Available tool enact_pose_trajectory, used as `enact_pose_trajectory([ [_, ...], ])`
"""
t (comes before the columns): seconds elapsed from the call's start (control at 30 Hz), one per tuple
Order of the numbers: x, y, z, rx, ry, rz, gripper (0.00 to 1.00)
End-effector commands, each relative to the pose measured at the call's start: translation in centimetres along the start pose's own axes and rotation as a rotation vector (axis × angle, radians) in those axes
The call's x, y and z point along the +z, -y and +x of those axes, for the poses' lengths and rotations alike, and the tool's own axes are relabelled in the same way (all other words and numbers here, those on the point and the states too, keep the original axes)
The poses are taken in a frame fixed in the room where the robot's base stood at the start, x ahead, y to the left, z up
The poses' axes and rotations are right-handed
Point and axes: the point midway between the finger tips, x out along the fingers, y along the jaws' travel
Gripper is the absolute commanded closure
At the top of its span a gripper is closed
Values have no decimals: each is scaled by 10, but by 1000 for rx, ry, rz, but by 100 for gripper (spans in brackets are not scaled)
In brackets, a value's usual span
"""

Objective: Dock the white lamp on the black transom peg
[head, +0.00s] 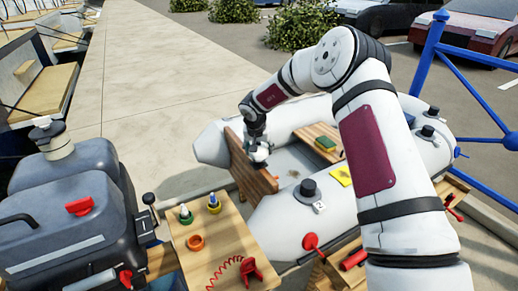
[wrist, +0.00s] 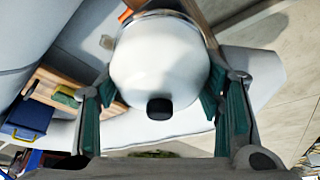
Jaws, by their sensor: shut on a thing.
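The white lamp (wrist: 160,65) fills the middle of the wrist view, a rounded white body with a small black knob (wrist: 159,108). My gripper (wrist: 160,105) has its teal finger pads on both sides of the lamp and is shut on it. In the head view my gripper (head: 256,138) holds the lamp (head: 259,153) right by the upper edge of the brown wooden transom (head: 250,174) of the dinghy. I cannot make out the black transom peg; the lamp and gripper may hide it. Whether the lamp touches the transom is unclear.
The grey inflatable tubes (head: 279,224) flank the transom, with a black fitting (head: 308,188) on the near one. A wooden table (head: 218,258) with small bottles, an orange ring and a red coiled cord stands in front. Dark outboard engines (head: 60,215) are at left.

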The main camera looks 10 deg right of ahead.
Motion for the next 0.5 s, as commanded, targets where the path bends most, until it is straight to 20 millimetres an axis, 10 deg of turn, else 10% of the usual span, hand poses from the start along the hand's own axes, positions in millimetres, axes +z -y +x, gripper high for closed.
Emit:
enact_pose_trajectory([
  [0.5,4,0,9,0,0,0,70],
])
